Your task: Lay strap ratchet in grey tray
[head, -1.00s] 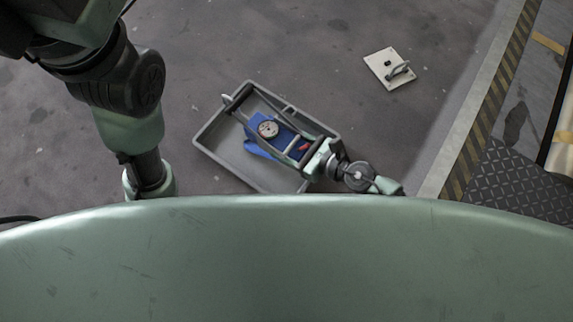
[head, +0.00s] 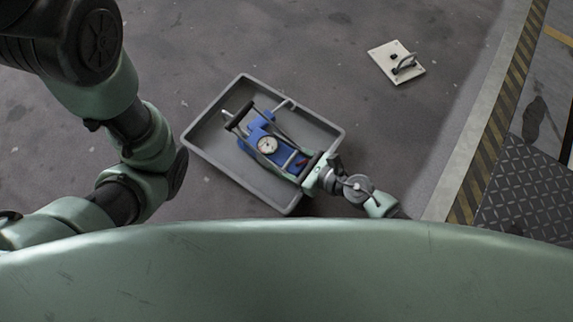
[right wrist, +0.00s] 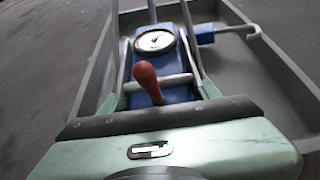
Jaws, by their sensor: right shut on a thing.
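The strap ratchet, which I take to be the blue device (head: 257,129) with a round dial and red lever, shows in the head view over the grey tray (head: 199,153). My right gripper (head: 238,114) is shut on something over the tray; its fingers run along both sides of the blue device. In the right wrist view the blue device (right wrist: 178,65) lies between the fingers, with a metal hook out to the right. The tray wall (right wrist: 285,65) stands around it. I cannot tell whether the device touches the tray floor. My left gripper is out of view.
A white plate with a metal handle (head: 396,62) lies on the floor at the upper right. A kerb with striped edging (head: 490,140) runs along the right. My left arm fills the left side.

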